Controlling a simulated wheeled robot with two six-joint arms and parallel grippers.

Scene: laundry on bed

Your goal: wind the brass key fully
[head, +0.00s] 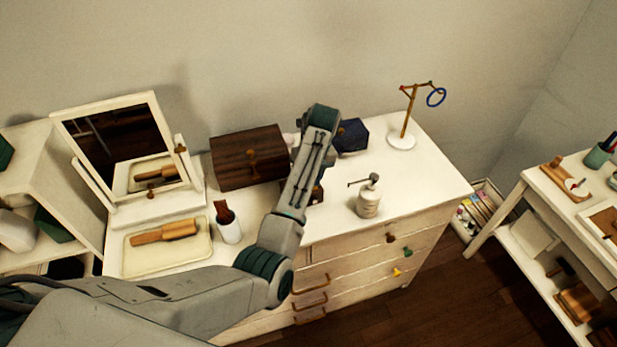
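I cannot make out a brass key for certain. A dark wooden box (235,160) on the dresser has a small brass-coloured piece on its front, too small to identify. My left arm comes in from the left and rises over the middle of the dresser, to the right of the wooden box. Its bent links hide whatever lies behind them, and my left gripper does not show. A small brown thing (317,193) peeks out beside the arm, mostly hidden. My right arm and gripper are not in view.
The white dresser (430,180) also holds a tilting mirror (115,135), a tray with a brush (165,233), a cup (229,231), a pump bottle (369,198), a dark blue box (352,135) and a ring stand (402,141). Its right end is mostly clear.

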